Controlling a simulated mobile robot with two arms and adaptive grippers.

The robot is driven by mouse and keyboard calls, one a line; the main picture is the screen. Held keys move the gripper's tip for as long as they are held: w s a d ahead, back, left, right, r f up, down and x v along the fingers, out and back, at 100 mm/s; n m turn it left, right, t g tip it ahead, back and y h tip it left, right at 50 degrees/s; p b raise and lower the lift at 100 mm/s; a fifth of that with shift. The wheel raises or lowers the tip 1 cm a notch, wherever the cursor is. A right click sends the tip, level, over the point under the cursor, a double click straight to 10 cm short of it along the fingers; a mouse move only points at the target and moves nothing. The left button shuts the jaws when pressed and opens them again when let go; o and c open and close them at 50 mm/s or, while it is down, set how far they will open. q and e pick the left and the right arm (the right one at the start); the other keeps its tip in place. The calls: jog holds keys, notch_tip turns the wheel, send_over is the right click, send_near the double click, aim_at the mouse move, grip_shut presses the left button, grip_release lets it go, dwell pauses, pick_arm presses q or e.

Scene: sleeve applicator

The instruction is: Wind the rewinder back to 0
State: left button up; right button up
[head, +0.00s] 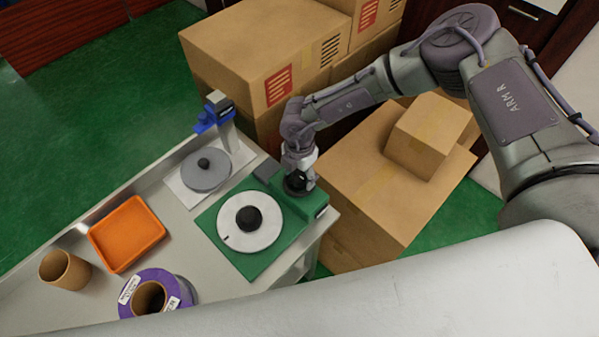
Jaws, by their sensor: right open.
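The device that looks like the rewinder has a green base (211,222), a white disc (235,238) with a black hub (249,218), and a dark mark near the disc's left edge. A black round knob (296,184) sits at the base's back right corner, with a small dark panel on the side near it. My right gripper (299,178) is open and points down right at this knob. Its fingers are small and partly hidden, and I cannot tell whether they touch the knob. No reading can be made out. My left gripper is not in view.
On the grey table (188,240) are an orange tray (127,233), a brown cardboard core (64,270), a purple-rimmed spool (158,295) and a grey disc (206,171) beside a blue-and-grey post (213,114). Cardboard boxes (375,187) stand close behind and right of the table.

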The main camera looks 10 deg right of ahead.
jog(key=c, duration=1.1)
jog(key=shift+c, duration=0.2)
jog(key=n+b, duration=0.3)
jog(key=n, duration=0.2)
jog(key=shift+f+b, duration=0.15)
jog(key=shift+b, duration=0.15)
jog(key=n+b, duration=0.3)
jog(key=n, duration=0.1)
jog(key=shift+n+b, duration=0.3)
jog(key=shift+b, duration=0.05)
jog(key=n+b, duration=1.2)
jog(key=b, duration=0.1)
jog(key=shift+n, duration=0.4)
jog(key=shift+r+n+b, duration=0.2)
jog(key=shift+n+b, duration=1.75)
jog(key=shift+n, duration=0.15)
